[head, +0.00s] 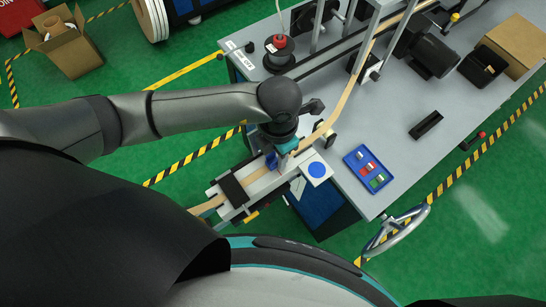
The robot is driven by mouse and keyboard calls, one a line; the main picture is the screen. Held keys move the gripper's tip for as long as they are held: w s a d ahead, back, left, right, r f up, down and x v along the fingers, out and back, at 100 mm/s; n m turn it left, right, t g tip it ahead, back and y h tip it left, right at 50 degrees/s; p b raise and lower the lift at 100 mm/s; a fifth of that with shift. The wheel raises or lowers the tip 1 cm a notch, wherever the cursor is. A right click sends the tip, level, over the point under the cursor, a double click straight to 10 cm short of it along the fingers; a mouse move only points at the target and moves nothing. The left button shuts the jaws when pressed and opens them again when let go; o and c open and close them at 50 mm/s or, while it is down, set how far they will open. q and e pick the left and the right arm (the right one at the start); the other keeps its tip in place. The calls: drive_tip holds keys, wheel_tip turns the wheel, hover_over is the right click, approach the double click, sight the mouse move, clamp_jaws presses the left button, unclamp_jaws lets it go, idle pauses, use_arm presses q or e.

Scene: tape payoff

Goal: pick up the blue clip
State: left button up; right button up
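A small blue tray (353,158) lies on the bench, holding small clips that look red, white and green. I cannot make out a blue clip in it. My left gripper (282,158) points down over the strip track at the bench's left edge, left of the tray. A small blue patch (271,161) shows right at the gripper; I cannot tell whether it is a clip. The fingers are too small and partly covered by the wrist to tell whether they are open or shut. My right gripper is not in view.
A white card with a blue disc (317,169) lies between gripper and tray. A tan tape strip (344,104) runs up to the machine posts. A red-topped black spool (279,52), a motor (432,55) and a black holder (426,125) stand on the grey bench (400,155). A silver handwheel (397,232) is in front.

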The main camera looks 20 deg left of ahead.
use_arm(q)
clamp_jaws()
drive_tip(key=shift+r, duration=0.1)
